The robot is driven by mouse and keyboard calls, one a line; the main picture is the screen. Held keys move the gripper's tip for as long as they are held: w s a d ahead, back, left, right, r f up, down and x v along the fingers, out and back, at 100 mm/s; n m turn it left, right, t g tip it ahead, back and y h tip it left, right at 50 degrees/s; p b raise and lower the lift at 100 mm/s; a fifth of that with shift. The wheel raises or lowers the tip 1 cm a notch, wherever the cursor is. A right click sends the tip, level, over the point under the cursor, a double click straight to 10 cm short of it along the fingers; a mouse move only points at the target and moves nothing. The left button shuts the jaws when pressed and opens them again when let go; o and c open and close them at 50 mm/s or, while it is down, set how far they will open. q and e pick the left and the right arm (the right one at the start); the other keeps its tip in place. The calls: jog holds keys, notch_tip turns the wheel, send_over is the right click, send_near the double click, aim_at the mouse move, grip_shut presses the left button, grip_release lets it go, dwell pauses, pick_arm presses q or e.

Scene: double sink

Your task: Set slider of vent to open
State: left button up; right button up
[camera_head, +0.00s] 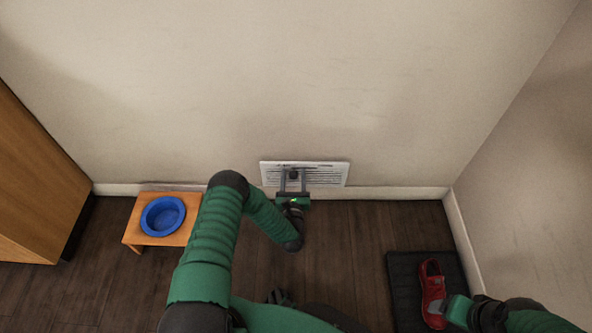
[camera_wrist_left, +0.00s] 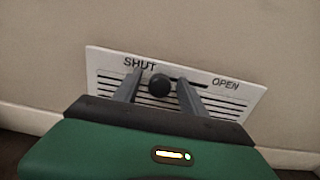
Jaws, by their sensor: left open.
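The white vent (camera_head: 329,175) is low on the back wall, just above the baseboard. In the left wrist view the vent (camera_wrist_left: 108,73) shows the word SHUT at its left and OPEN at its right. A dark round slider knob (camera_wrist_left: 159,84) sits near the SHUT end, with the slot running right towards OPEN. My left gripper (camera_head: 293,181) is open at the vent, and in the left wrist view its fingers (camera_wrist_left: 160,86) stand on either side of the knob. Whether they touch it I cannot tell. My right gripper (camera_head: 447,309) is at the lower right; its jaws are unclear.
A blue bowl (camera_head: 163,216) sits on a small wooden stand (camera_head: 132,234) at the left. A red shoe (camera_head: 432,284) lies on a dark mat (camera_head: 402,268) at the right, by my right gripper. A wooden cabinet (camera_head: 35,175) stands at far left.

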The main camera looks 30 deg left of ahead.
pick_arm(q)
grip_shut()
dwell(1.4)
